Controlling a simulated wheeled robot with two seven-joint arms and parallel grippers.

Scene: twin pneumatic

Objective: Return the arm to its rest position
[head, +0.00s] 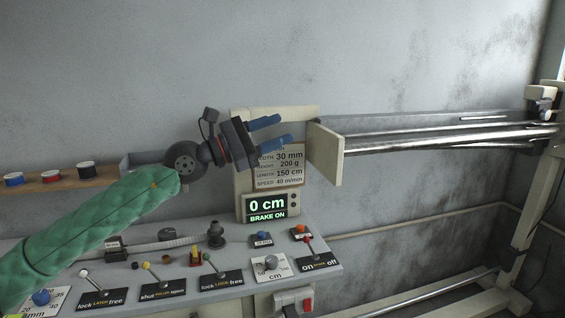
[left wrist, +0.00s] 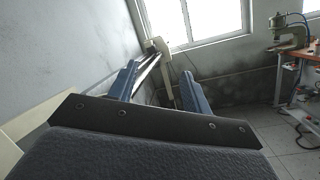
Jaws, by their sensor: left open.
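My left gripper (head: 266,131) is in the head view, at the end of the green-sleeved arm (head: 95,235) that comes in from the left. Its two blue fingers are apart with nothing between them. It hangs above the control panel (head: 215,262), in front of the instruction card (head: 279,168) and left of the beige end plate (head: 324,153) of the rail. The left wrist view also shows the open blue fingers (left wrist: 160,88), with the rail (left wrist: 148,70) seen beyond them. My right gripper is in neither view.
A display (head: 266,208) reads "0 cm" and "BRAKE ON". Several levers and knobs stand on the panel below the arm. A long metal rail (head: 430,137) runs to the right. A wooden shelf (head: 60,181) with small spools is at the left. The left wrist view shows an orange workbench (left wrist: 297,55).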

